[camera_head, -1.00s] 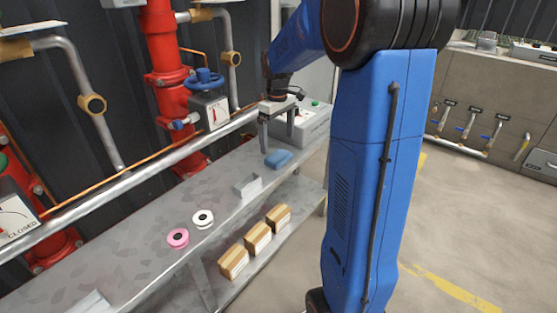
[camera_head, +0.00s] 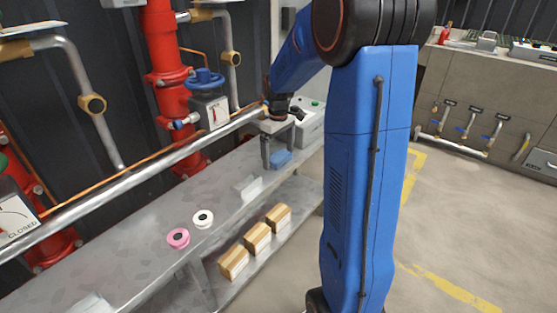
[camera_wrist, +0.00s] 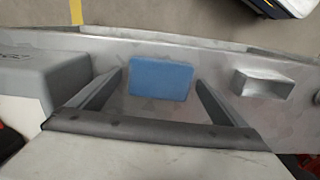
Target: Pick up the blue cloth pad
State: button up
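The blue cloth pad (camera_head: 279,158) lies flat on the grey metal shelf top, near its far end. In the wrist view the pad (camera_wrist: 161,79) shows as a blue rectangle just ahead of and between the two fingers. My gripper (camera_head: 279,161) points down at the pad from above. In the wrist view my gripper (camera_wrist: 157,84) is open, with a finger on each side and clear gaps to the pad. Whether the fingertips touch the shelf top cannot be told.
The grey shelf top (camera_head: 130,235) also holds an open metal bracket (camera_head: 248,188), a white roll (camera_head: 203,219) and a pink roll (camera_head: 178,238). A grey box (camera_head: 308,116) stands close beyond the gripper. Cardboard boxes (camera_head: 257,238) sit on the lower shelf. Red pipes stand behind.

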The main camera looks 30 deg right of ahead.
aim_at(279, 156)
jog(key=c, duration=0.9)
jog(key=shift+o, duration=0.2)
notch_tip(279, 156, up, 10)
jog(key=o, duration=0.5)
jog(key=c, duration=0.4)
